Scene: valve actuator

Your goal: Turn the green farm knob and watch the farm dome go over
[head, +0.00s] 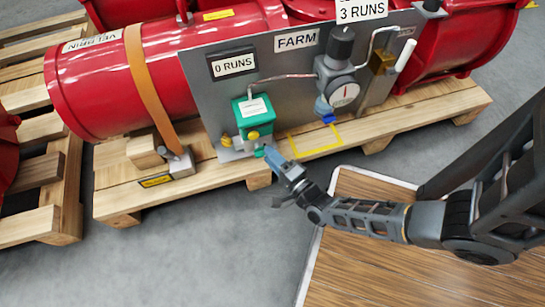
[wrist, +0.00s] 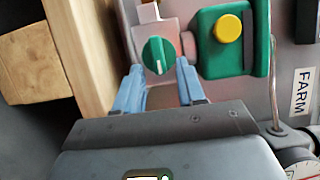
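The green knob (wrist: 158,54), round with a pale line across its face, sits on a pale block in the wrist view. My gripper (wrist: 159,66) is open, its two light blue fingers on either side of the knob's near edge; I cannot tell whether they touch it. In the head view my gripper (head: 268,153) is at the front foot of the FARM panel (head: 296,62), and hides most of the knob. A green box (head: 252,112) with a yellow round cap (head: 253,135) is mounted just above; the cap also shows in the wrist view (wrist: 228,28).
A pressure gauge (head: 343,95) with pipework is on the panel's right. A red cylinder (head: 110,80) with a tan strap (head: 146,85) lies behind on a wooden pallet (head: 225,174). A yellow outlined square (head: 316,140) marks the pallet. Grey floor (head: 200,250) in front is clear.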

